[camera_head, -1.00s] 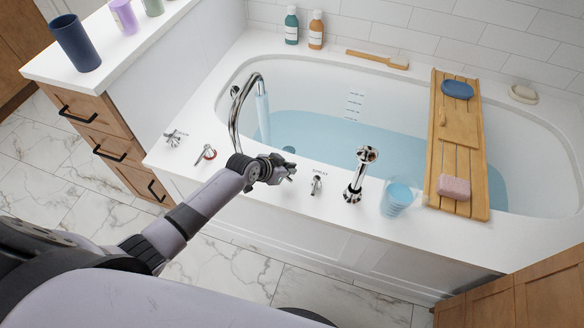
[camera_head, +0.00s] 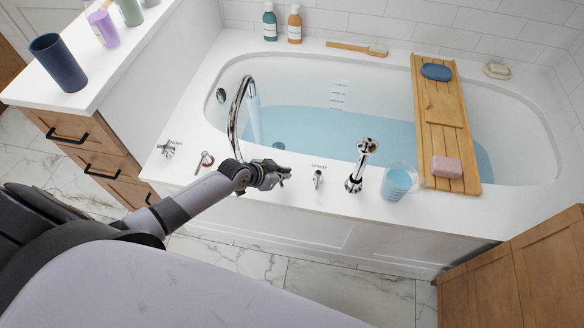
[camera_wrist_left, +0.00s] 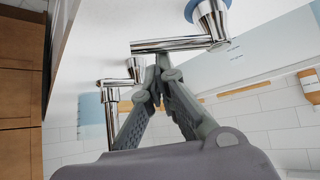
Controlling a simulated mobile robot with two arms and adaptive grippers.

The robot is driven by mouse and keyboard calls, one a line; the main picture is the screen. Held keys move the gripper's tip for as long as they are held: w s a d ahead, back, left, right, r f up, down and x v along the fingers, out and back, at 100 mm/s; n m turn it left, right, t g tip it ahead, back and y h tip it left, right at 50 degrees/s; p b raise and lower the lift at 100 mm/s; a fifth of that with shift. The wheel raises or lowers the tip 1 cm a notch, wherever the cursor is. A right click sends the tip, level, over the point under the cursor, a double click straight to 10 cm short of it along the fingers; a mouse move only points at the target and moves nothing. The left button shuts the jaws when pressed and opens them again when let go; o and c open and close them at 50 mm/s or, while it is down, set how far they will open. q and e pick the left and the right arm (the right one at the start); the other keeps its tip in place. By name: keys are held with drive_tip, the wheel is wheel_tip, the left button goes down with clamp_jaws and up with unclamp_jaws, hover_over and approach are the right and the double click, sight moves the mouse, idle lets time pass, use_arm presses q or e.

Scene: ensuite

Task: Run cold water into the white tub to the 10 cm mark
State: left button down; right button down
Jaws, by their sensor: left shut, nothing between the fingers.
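The white tub (camera_head: 225,95) holds pale blue water (camera_head: 310,125). A printed scale (camera_head: 338,94) is on its far inner wall; the waterline lies near its lowest marks, whose numbers are too small to read. A pale blue stream (camera_head: 254,118) falls from the chrome spout (camera_head: 236,118). My left gripper (camera_head: 284,178) is over the near rim, right of the red-marked handle (camera_head: 204,162). In the left wrist view its shut fingers (camera_wrist_left: 156,76) are at the end of a chrome lever (camera_wrist_left: 175,44) with a blue collar (camera_wrist_left: 204,9); contact is unclear. My right gripper is out of view.
A wooden bath tray (camera_head: 428,110) spans the tub. A drain handle (camera_head: 168,149) is at the left corner.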

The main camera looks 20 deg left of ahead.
use_arm(q)
drive_tip(key=shift+s+a, duration=0.15)
drive_tip(key=shift+s, duration=0.2)
drive_tip(key=shift+s+a, duration=0.1)
drive_tip(key=shift+s, duration=0.05)
drive_tip(key=shift+s+a, duration=0.25)
drive_tip(key=shift+s, duration=0.1)
drive_tip(key=shift+s+a, duration=0.2)
drive_tip(key=shift+a, duration=0.15)
drive_tip(key=shift+s+a, duration=0.15)
drive_tip(key=shift+a, duration=0.15)
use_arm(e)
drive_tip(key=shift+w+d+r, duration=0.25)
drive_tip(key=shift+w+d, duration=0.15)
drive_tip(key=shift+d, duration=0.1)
use_arm(q)
drive_tip(key=shift+a, duration=0.1)
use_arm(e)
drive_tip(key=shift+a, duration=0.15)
use_arm(q)
drive_tip(key=shift+s+a+f, duration=0.1)
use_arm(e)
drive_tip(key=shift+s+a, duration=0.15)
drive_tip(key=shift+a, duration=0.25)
